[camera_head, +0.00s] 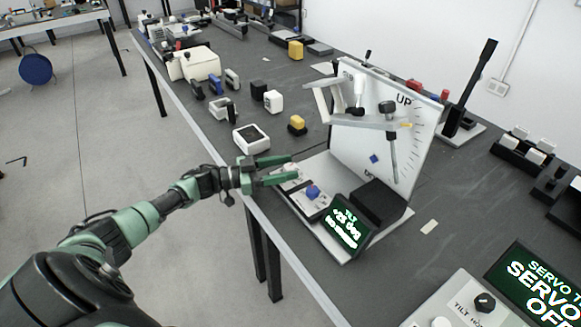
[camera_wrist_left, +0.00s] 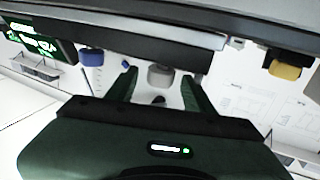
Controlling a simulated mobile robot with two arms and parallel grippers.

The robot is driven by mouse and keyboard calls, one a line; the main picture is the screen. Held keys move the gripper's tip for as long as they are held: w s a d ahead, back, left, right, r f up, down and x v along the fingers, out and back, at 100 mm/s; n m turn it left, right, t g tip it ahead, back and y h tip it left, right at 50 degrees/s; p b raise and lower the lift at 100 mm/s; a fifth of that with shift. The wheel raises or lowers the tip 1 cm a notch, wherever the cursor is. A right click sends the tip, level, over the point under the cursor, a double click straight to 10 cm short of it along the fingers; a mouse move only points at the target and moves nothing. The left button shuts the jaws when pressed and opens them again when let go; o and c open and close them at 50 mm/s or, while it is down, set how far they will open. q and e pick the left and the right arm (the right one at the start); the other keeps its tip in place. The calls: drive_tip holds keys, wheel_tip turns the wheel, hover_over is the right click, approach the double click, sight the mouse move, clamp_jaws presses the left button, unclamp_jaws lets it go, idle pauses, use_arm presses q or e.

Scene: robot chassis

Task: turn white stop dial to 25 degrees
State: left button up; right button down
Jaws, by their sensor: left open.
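The white stop dial (camera_wrist_left: 160,76) shows in the left wrist view as a pale grey-white knob on the underside of a panel edge. It sits between the two green fingers of my left gripper (camera_wrist_left: 160,88), with a gap on each side. In the head view my left gripper (camera_head: 291,168) is open over the left end of the white control panel (camera_head: 296,204), and its fingers largely hide the dial there. A blue knob (camera_head: 313,192) stands on the same panel, nearer the screen; it also shows in the left wrist view (camera_wrist_left: 90,57). My right gripper is not in view.
A green-lettered screen (camera_head: 345,228) stands beside the panel. Behind it rises a white tilted board (camera_head: 385,115) marked "UP" with a hanging lever. A servo box (camera_head: 470,305) stands at front right.

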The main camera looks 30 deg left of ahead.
use_arm(q)
drive_tip(key=v, duration=0.6)
drive_tip(key=shift+a, duration=0.1)
idle(0.4)
